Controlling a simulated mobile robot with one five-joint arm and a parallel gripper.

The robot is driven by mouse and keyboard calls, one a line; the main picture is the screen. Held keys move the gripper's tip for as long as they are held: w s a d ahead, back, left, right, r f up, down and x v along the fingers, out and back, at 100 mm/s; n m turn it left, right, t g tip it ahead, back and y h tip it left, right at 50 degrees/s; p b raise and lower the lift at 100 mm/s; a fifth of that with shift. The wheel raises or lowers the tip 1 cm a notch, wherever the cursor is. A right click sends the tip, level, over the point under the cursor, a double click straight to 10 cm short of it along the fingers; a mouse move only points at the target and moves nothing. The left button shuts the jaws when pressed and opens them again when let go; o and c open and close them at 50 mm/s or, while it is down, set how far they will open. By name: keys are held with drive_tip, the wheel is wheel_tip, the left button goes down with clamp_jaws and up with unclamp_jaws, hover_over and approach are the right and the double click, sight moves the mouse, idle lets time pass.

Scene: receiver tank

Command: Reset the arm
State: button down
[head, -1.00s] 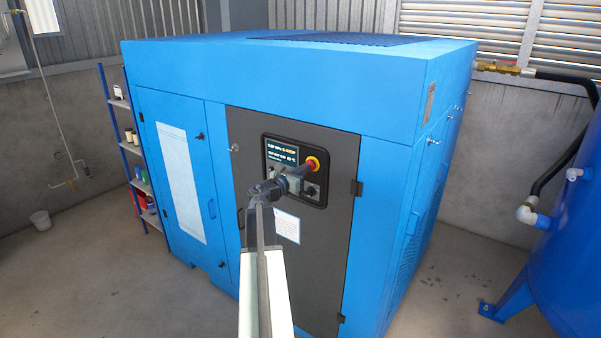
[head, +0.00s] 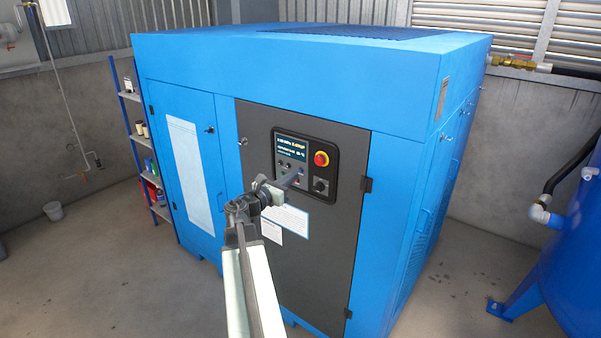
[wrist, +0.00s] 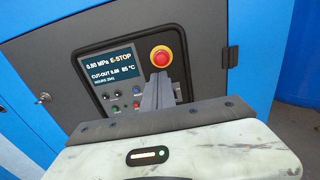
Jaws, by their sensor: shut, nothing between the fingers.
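The blue compressor cabinet (head: 300,62) stands ahead with a dark control panel (head: 333,184) on its grey door. The red emergency-stop button (head: 321,159) sits on a yellow ring at the panel's upper right, and it also shows in the wrist view (wrist: 161,57). The display (wrist: 110,68) reads 0.80 MPa and E-STOP. My gripper (head: 298,176) points at the panel, below and left of the red button in the head view. In the wrist view, its closed fingers (wrist: 160,80) are empty and overlap the area just below the button. Whether they touch the panel cannot be told.
A blue tank (head: 580,235) with pipes stands at the right. The floor left of the cabinet is open.

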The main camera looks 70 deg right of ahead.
drive_tip(key=shift+w+a, duration=0.2)
drive_tip(key=shift+a, duration=0.5)
drive_tip(key=w+a+f+n+t+y+b, duration=0.1)
drive_tip(key=w+a+f+n+t, duration=0.2)
drive_tip(key=w+a, duration=0.8)
drive_tip(key=w+a+f+t+y, duration=0.1)
drive_tip(key=w+a+f+t, duration=0.25)
drive_tip(key=w+a, duration=0.85)
drive_tip(key=w+a+f+m+t+y, duration=0.1)
drive_tip(key=w+a+f+y, duration=0.15)
drive_tip(key=a, duration=0.25)
drive_tip(key=w+a+f+m+y, duration=0.1)
drive_tip(key=w+a+f, duration=0.2)
drive_tip(key=a, duration=0.3)
drive_tip(key=w+a+f+m+t+y, duration=0.1)
drive_tip(key=w+a+f+m, duration=0.15)
drive_tip(key=a, duration=0.25)
drive_tip(key=s+a+f+m+g+y, duration=0.1)
drive_tip(key=s+a+f+m+y, duration=0.1)
drive_tip(key=a, duration=0.7)
drive_tip(key=s+a+f+m+g+y, duration=0.1)
drive_tip(key=s+a+f+m+y, duration=0.2)
drive_tip(key=a+f+m+y, duration=0.2)
drive_tip(key=s+a+f+m+g+y, duration=0.2)
drive_tip(key=a+m, duration=0.4)
drive_tip(key=a, duration=0.8)
wheel_tip(320, 180, down, 2)
drive_tip(key=shift+s+f+y+b, duration=0.2)
drive_tip(key=shift+s+y+b, duration=0.35)
drive_tip(key=shift+y, duration=0.4)
